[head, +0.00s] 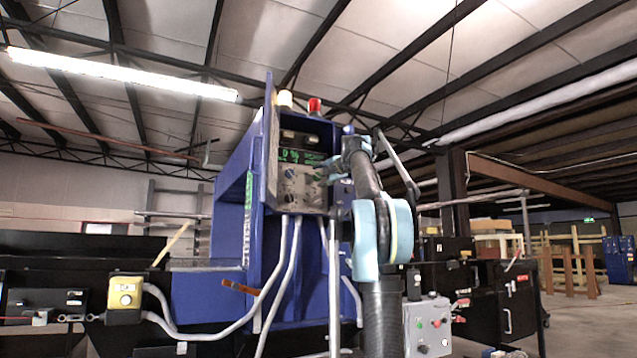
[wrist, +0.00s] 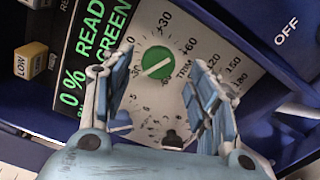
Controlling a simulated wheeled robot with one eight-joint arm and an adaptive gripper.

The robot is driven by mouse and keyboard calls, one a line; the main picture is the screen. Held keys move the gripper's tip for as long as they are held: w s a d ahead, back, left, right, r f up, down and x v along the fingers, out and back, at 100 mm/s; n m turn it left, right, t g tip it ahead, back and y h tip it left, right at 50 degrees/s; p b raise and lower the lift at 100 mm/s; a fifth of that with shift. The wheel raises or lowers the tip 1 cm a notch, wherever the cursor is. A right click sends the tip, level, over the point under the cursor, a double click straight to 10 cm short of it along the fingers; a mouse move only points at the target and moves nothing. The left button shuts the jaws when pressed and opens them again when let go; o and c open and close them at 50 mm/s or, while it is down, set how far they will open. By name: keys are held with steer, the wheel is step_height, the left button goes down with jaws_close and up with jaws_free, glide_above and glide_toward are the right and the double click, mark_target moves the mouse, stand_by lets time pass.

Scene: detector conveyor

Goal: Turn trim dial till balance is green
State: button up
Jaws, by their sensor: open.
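The trim dial (wrist: 158,62) is a round green knob with a white pointer line, on a pale plate with a numbered scale and the word TRIM. The display (wrist: 92,45) beside it shows green letters reading 0 %, READY and GREEN; its lower line is partly hidden by my left finger. My gripper (wrist: 160,61) is open, with its blue-padded fingers on either side of the dial and a gap to the knob. Contact cannot be told. In the head view, my gripper (head: 338,163) is at the right of the panel's display (head: 290,156) and partly covers the panel.
A yellow LOW button (wrist: 28,62) and an OFF label (wrist: 287,31) flank the plate. A dark knob (wrist: 173,140) sits below the dial. In the head view, the blue cabinet (head: 232,215) carries a red lamp (head: 314,105); grey conduits (head: 283,275) hang below the panel.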

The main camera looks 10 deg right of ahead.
steer(key=v, duration=0.8)
steer(key=shift+s, duration=0.25)
steer(key=shift+d, duration=0.1)
steer(key=s+d+f+m+h, duration=0.2)
steer(key=d+f+m+h, duration=0.2)
steer(key=f+m, duration=0.25)
steer(key=s+d+f+m+h, duration=0.2)
steer(key=d+f+m+h, duration=0.25)
steer(key=f, duration=0.25)
steer(key=s+d+f+m+g+h, duration=0.15)
steer(key=s+f+m, duration=0.3)
steer(key=f, duration=0.65)
steer(key=s+f+m+g+h, duration=0.2)
steer(key=s+f+m+g, duration=0.3)
steer(key=f, duration=0.7)
steer(key=s+a+f+m+g+y, duration=0.1)
steer(key=s+a+f, duration=0.3)
steer(key=s+f, duration=0.6)
steer(key=s+a+f+m+g+y, duration=0.2)
steer(key=s+f, duration=0.9)
steer(key=f, duration=0.9)
steer(key=s+a+f+m+g+y, duration=0.1)
steer(key=s+a+f+g+y, duration=0.2)
steer(key=s+f, duration=0.8)
steer(key=a+f+g, duration=0.2)
steer(key=a+f, duration=0.2)
steer(key=shift+a, duration=0.4)
